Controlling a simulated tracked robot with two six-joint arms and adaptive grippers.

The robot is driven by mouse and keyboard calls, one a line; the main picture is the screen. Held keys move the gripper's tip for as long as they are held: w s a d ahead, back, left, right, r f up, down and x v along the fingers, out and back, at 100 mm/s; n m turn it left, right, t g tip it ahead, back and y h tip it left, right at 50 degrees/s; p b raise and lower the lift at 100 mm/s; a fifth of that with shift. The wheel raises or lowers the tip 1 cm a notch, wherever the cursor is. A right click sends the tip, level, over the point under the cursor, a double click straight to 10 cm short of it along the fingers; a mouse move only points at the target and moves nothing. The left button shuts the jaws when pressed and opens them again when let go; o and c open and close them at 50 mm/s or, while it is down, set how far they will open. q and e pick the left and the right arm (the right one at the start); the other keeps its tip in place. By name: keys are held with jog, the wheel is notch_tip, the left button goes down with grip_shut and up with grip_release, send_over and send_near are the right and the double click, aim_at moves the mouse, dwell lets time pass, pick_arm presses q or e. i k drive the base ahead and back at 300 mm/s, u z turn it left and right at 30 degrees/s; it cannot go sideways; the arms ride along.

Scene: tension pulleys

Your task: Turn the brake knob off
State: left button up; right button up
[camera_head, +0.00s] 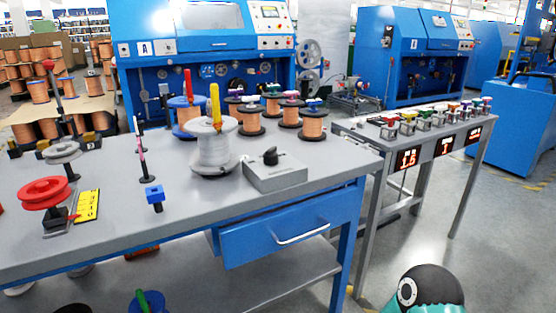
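A black knob (270,156) sits on top of a low grey box (276,174) near the right front of the grey workbench. I take it for the brake knob, but the label on the box's front is too small to read. The knob's pointer faces the front left, toward the white spool. No gripper is in view and nothing touches the knob. A rounded black and teal part at the bottom right looks like a part of my arm, with no fingers showing.
A white spool (213,148) with a yellow handle stands left of the box. Copper spools (250,120) stand behind it. A red pulley (45,193), yellow ruler (87,206) and blue clip (154,194) are at left. A side table (362,132) stands right. The bench front is clear.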

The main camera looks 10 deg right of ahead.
aim_at(270, 158)
jog(key=u, duration=0.35)
jog(key=k, duration=0.2)
jog(key=z, duration=0.2)
jog(key=i, duration=0.15)
jog(key=u, duration=2.05)
jog(key=k, duration=1.2)
jog(key=z, duration=1.4)
jog(key=i, duration=1.1)
jog(key=u, duration=0.15)
